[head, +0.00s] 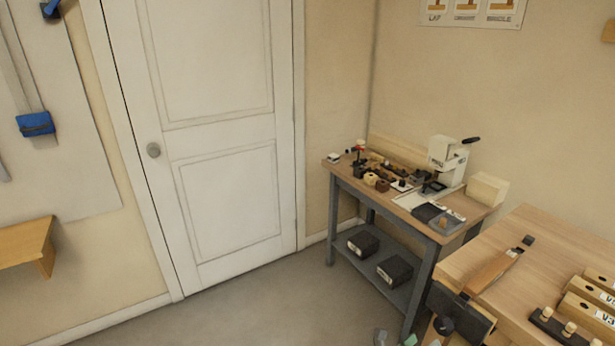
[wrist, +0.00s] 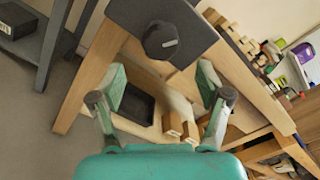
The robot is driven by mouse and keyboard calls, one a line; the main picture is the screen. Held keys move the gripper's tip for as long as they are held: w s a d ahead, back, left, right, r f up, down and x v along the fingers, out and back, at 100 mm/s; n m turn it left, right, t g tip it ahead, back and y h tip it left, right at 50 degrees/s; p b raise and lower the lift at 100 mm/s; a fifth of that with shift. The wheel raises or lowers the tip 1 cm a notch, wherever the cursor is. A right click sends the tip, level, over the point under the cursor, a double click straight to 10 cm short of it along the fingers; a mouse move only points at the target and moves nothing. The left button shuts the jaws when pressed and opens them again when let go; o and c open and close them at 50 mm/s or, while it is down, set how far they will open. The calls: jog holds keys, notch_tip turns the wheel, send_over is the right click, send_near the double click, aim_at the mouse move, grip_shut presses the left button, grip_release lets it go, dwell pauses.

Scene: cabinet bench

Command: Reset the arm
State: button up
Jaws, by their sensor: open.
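My gripper (wrist: 162,72) shows in the wrist view with its two green fingers spread apart and nothing between them. It is open, in front of the wooden workbench, whose vise with a dark round knob (wrist: 160,40) lies beyond the fingertips. In the head view only the tips of my gripper (head: 395,338) show at the bottom edge, below the front of the bench. The rest of my arm is out of view there.
The wooden workbench (head: 545,240) stands at the lower right, with its vise (head: 462,315) at the near end. A grey side table (head: 425,228) holds a white press (head: 450,160) and small parts. Two dark boxes lie on its lower shelf (head: 385,275). A white door (head: 220,130) stands left. The floor (head: 250,310) before it is clear.

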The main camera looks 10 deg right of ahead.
jog(key=s+a+f+m+t+y, duration=0.2)
jog(key=s+a+f+m+y, duration=0.3)
jog(key=s, duration=0.3)
jog(key=s+a+f+m+t+y, duration=0.1)
jog(key=s+a+f+m+y, duration=0.2)
jog(key=s+f, duration=0.5)
jog(key=s+a+r+m+t+y, duration=0.1)
jog(key=s+a+m+y, duration=0.35)
jog(key=s, duration=0.25)
jog(key=s+a+r+m+t+y, duration=0.2)
jog(key=s+a+r+m, duration=0.2)
jog(key=s+r+m, duration=0.4)
jog(key=s+a+r+m+t+y, duration=0.2)
jog(key=s+a+r+m, duration=0.2)
jog(key=s+r+m, duration=0.4)
notch_tip(320, 180, up, 7)
jog(key=shift+a+f+m+t, duration=0.15)
jog(key=shift+m+t, duration=0.15)
jog(key=shift+m, duration=0.65)
jog(key=shift+y, duration=0.25)
